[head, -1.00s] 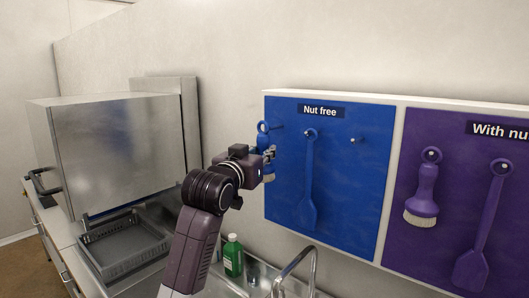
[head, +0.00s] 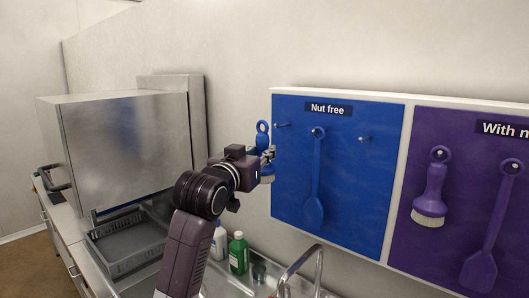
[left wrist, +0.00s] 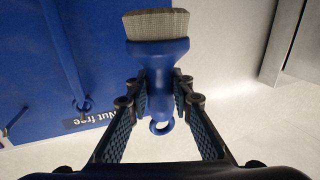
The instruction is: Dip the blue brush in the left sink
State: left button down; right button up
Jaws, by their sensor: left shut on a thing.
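My left gripper (head: 268,156) is shut on the handle of the blue brush (head: 263,136), at the left edge of the blue "Nut free" board. In the left wrist view the blue brush (left wrist: 158,55) sits between the two fingers (left wrist: 160,100), with its pale bristles at the top of the picture and its ring at the bottom. In the head view the brush is upright, ring up and bristles down, and looks clear of its peg. A sink (head: 258,272) with a tap (head: 302,266) shows below; my arm hides part of it. My right gripper is not in view.
The blue board (head: 350,185) holds a blue spatula (head: 315,180). The purple board (head: 405,245) holds a purple brush (head: 432,190) and spatula (head: 490,235). A green bottle (head: 238,254) and white bottle (head: 219,242) stand by the sink. A steel machine (head: 125,150) and grey rack (head: 128,245) are at left.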

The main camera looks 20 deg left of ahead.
pick_arm(q)
jog(key=shift+s+a, duration=0.25)
jog(key=shift+s, duration=0.35)
jog(key=shift+s, duration=0.1)
dwell(0.5)
jog(key=shift+s+a+f, duration=0.1)
jog(key=shift+s+f, duration=0.2)
jog(key=shift+f, duration=0.05)
jog(key=shift+s+a+f+b, duration=0.3)
jog(key=shift+s+f, duration=0.1)
jog(key=shift+s, duration=0.3)
jog(key=shift+s+a+f+b, duration=0.2)
jog(key=shift+s+f+b, duration=0.15)
jog(key=shift+s, duration=0.3)
jog(key=shift+s+a+f+b, duration=0.3)
jog(key=shift+s+f, duration=0.1)
jog(key=shift+s, duration=0.3)
jog(key=shift+f, duration=0.1)
